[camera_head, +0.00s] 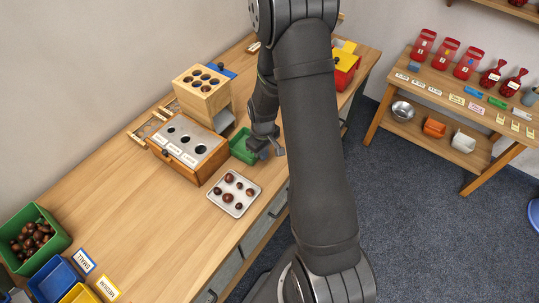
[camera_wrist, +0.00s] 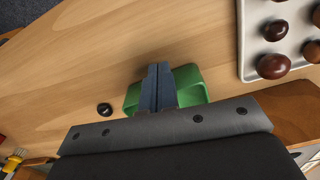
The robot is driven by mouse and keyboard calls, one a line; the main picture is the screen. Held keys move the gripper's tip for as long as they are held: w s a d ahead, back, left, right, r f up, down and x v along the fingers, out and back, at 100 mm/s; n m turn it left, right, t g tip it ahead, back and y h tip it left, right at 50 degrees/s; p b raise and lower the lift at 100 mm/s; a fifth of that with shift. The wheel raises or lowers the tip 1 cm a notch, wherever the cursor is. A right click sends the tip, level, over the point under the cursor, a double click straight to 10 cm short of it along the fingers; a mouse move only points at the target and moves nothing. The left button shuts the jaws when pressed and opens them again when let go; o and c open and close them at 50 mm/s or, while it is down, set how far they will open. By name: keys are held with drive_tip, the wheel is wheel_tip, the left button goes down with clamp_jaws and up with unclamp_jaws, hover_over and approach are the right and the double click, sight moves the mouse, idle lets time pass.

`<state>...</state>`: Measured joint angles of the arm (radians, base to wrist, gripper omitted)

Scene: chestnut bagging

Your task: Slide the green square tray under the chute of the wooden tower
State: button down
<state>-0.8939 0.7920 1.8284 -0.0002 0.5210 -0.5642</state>
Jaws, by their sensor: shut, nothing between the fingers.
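The green square tray (camera_head: 241,146) sits on the table right beside the wooden tower, near the grey chute. The wooden tower (camera_head: 204,98) is a light block with round holes in its top, and its grey chute (camera_head: 224,121) slopes down toward the tray. My gripper (camera_head: 268,151) is low at the tray's right side. In the wrist view my gripper (camera_wrist: 158,84) has its two fingers together and empty, in front of or against the green tray (camera_wrist: 188,84); contact is unclear. The tray's inside is mostly hidden.
A wooden box with a holed metal top (camera_head: 188,145) stands in front of the tower. A metal tray of chestnuts (camera_head: 234,194) lies nearer. A small dark round piece (camera_wrist: 104,109) lies beside the green tray. A red and yellow box (camera_head: 345,68) stands behind.

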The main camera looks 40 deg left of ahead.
drive_tip(key=shift+a, duration=0.25)
drive_tip(key=a, duration=0.4)
drive_tip(key=shift+w+a, duration=0.25)
drive_tip(key=shift+d, duration=0.4)
drive_tip(key=d, duration=0.1)
drive_tip(key=d+r, duration=0.1)
drive_tip(key=d, duration=0.1)
drive_tip(key=shift+s+d+r, duration=0.1)
drive_tip(key=shift+s, duration=0.05)
wheel_tip(320, 180, up, 9)
idle(0.3)
